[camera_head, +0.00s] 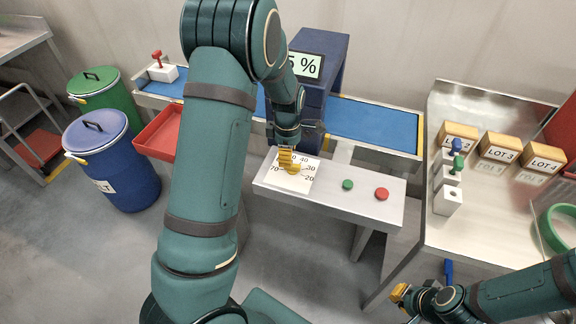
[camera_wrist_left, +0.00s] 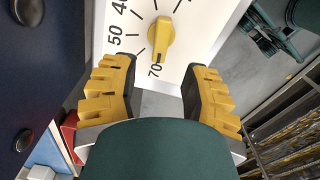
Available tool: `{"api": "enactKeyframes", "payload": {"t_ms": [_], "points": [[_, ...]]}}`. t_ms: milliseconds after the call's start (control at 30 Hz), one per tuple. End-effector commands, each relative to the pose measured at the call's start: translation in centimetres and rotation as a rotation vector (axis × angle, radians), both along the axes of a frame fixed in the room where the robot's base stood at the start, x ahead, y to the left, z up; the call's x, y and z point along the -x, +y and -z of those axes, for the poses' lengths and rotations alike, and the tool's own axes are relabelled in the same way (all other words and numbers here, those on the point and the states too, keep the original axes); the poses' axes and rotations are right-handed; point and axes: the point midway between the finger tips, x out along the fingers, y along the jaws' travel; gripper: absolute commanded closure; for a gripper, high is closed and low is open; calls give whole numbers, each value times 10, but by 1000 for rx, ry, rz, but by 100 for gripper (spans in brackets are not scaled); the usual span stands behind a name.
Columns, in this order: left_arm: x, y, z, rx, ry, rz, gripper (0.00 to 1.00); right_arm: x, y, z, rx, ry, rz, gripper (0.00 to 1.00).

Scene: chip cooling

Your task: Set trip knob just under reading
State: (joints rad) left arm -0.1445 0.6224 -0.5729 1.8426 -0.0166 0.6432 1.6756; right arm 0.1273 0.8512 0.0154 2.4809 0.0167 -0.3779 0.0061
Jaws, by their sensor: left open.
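The trip knob (camera_wrist_left: 160,40) is a yellow bar on a white dial card with printed numbers. In the left wrist view its dark mark lies at the end toward the 70. The dial card (camera_head: 298,184) sits on the grey control bench, with the knob partly hidden by my gripper. My left gripper (camera_head: 286,158) is over the dial; in the left wrist view (camera_wrist_left: 163,75) its fingers are apart, with the knob ahead of them and not between them. The reading display (camera_head: 307,66) shows "5 %", its left part hidden by my arm. My right gripper (camera_head: 401,293) is low at the right, away from the dial.
A green button (camera_head: 347,184) and a red button (camera_head: 381,194) are right of the dial. Behind runs a blue conveyor (camera_head: 375,124). A steel table with LOT boxes (camera_head: 498,149) stands right. Blue (camera_head: 92,150) and green (camera_head: 112,96) drums and a red tray (camera_head: 160,133) are left.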

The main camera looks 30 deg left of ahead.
Motion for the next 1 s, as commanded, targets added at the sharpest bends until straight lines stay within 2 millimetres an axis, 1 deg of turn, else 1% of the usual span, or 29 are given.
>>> {"api": "enactKeyframes", "payload": {"t_ms": [33, 100, 200, 300, 433, 700, 733, 767, 800, 833, 867, 1000], "points": [[1, 0, 12, 0, 3, 0, 54, 0, 0, 3, 0, 1, 0, 100], [1, 0, 23, 0, 3, -1, 54, 1, 0, 4, 0, 2, -2, 100], [0, 0, 35, 1, 2, 1, 54, 2, 0, 6, -1, 4, -3, 100], [0, 0, 44, 0, 1, 0, 54, 2, 0, 7, -1, 5, -4, 100], [0, 0, 49, 0, 0, 1, 54, 2, 1, 7, -2, 6, -4, 100], [0, 0, 49, 0, -1, 2, 54, 2, 1, 7, -2, 6, -4, 100], [0, 0, 49, 0, -1, 2, 58, 2, 1, 7, -2, 6, -4, 100], [0, 0, 49, 0, -1, 1, 69, 2, 1, 7, -2, 6, -4, 100], [0, 0, 49, 0, -1, 2, 83, 2, 1, 7, -2, 6, -4, 100], [0, 0, 49, 0, -1, 2, 93, 2, 1, 7, -2, 6, -4, 100], [0, 0, 49, 0, -1, 2, 100, 2, 1, 7, -2, 6, -4, 100], [0, 0, 49, 0, -1, 1, 100, 2, 1, 7, -2, 6, -4, 100]]}}
